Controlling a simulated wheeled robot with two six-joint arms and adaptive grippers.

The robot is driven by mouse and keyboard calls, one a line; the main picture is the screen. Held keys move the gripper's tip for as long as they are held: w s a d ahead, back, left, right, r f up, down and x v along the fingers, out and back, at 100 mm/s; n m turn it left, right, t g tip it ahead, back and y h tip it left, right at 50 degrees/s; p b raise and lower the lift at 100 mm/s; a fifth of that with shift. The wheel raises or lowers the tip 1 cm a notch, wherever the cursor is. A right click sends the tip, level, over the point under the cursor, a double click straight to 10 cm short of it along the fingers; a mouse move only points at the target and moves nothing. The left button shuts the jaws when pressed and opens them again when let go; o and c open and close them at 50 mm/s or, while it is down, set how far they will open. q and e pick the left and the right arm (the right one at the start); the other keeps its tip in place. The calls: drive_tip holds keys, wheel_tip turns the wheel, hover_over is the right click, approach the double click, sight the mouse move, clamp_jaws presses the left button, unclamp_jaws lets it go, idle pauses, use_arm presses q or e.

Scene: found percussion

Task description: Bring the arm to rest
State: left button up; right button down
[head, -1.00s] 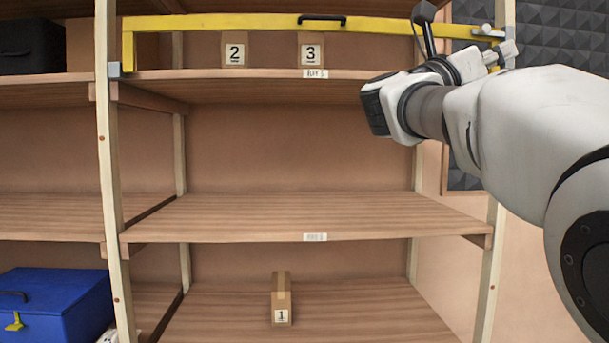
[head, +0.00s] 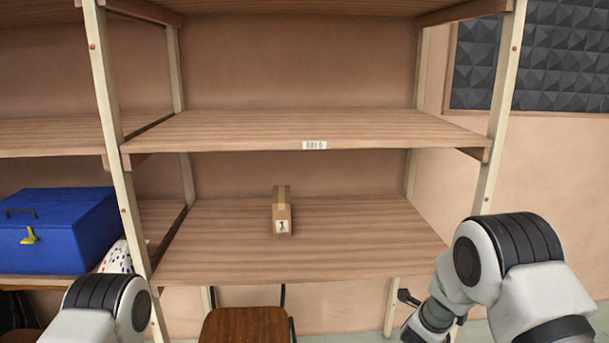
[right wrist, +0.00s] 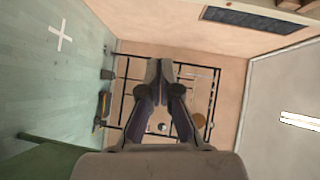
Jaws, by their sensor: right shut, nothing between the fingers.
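My right arm is folded low at the bottom right of the head view, clear of the shelves. Its gripper does not show there. In the right wrist view my right gripper (right wrist: 160,68) is shut, its fingertips together with nothing between them. The fingers point across open room towards a far wall. Part of my left arm shows at the lower left of the head view; its gripper is out of view.
A cardboard box marked 1 (head: 282,222) stands on the lower shelf (head: 350,245). The middle shelf (head: 310,128) is bare. A blue case (head: 60,235) sits at left. A brown chair (head: 245,326) stands below the shelves. A green floor (right wrist: 55,80) shows in the wrist view.

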drive_tip(key=s+a+f+n+g+y, duration=0.25)
drive_tip(key=s+f+n, duration=0.35)
drive_tip(key=s+f, duration=0.5)
drive_tip(key=s+a+f+n+g+y, duration=0.15)
drive_tip(key=s+f+n+y, duration=0.3)
drive_tip(key=s+f, duration=0.7)
drive_tip(key=s+a+f+n+g+y, duration=0.2)
drive_tip(key=s+a+n+g, duration=0.1)
drive_tip(key=s+n, duration=0.4)
drive_tip(key=s+a+f+n+g+y, duration=0.2)
drive_tip(key=s+n, duration=0.5)
drive_tip(key=s, duration=0.7)
drive_tip(key=a+f+g, duration=0.1)
drive_tip(key=a+g, duration=0.1)
drive_tip(key=g, duration=0.1)
drive_tip(key=shift+s+a+f+y+b, duration=0.2)
drive_tip(key=shift+s+y+b, duration=0.1)
drive_tip(key=shift+y+b, duration=0.1)
drive_tip(key=shift+n, duration=0.25)
